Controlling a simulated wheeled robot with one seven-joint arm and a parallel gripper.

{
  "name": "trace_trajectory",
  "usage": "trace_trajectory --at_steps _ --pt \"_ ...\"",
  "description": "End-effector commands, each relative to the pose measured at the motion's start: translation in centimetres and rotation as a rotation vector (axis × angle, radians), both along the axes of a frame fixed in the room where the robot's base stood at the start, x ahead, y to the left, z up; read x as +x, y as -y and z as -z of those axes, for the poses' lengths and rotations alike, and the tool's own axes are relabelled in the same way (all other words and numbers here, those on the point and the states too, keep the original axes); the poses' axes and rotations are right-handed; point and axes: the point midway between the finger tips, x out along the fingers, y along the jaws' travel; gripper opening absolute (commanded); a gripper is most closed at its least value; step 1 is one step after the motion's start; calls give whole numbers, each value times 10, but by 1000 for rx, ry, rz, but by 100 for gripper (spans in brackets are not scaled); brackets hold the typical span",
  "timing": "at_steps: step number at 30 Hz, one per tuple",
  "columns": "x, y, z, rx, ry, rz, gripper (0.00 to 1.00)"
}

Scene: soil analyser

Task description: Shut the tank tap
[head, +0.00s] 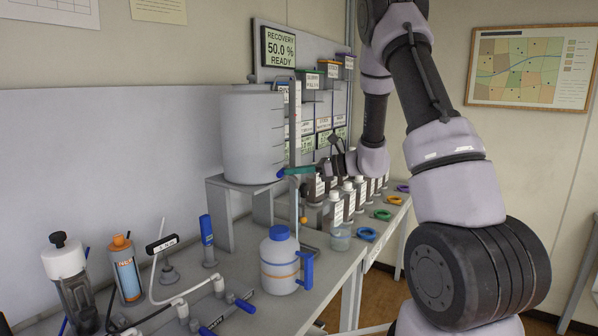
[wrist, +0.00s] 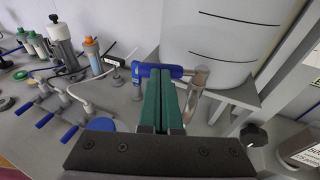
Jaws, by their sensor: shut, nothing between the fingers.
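The white tank (head: 252,138) stands on a grey stand; its lower side with level lines also shows in the wrist view (wrist: 222,42). The tank tap has a blue handle (wrist: 147,70) and a metallic spout (wrist: 196,88) in front of the tank. The handle reaches leftward from the spout in the wrist view, with its left end bent. My gripper (head: 290,172) is at the tank's lower right edge, its green fingers shut with nothing between them. In the wrist view the fingertips (wrist: 165,76) overlap the handle; whether they touch it I cannot tell.
A white jug (head: 281,262) with a blue lid stands on the bench in front of the stand. Several small bottles (head: 348,198) and coloured rings (head: 367,234) line the right side. A dark knob (wrist: 253,135) is right of my fingers.

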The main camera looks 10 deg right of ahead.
Motion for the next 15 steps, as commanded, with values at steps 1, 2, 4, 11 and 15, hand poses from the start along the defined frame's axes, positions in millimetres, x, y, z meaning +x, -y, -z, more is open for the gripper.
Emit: trace_trajectory --at_steps 1,2,4,11,15 --pt "-1 -3 -1 1 1 8 0" --pt "0 -5 -1 0 1 6 0" --pt "0 -8 0 0 1 5 0" --pt "0 -19 0 1 1 3 0" --pt "0 -23 0 2 1 3 0"
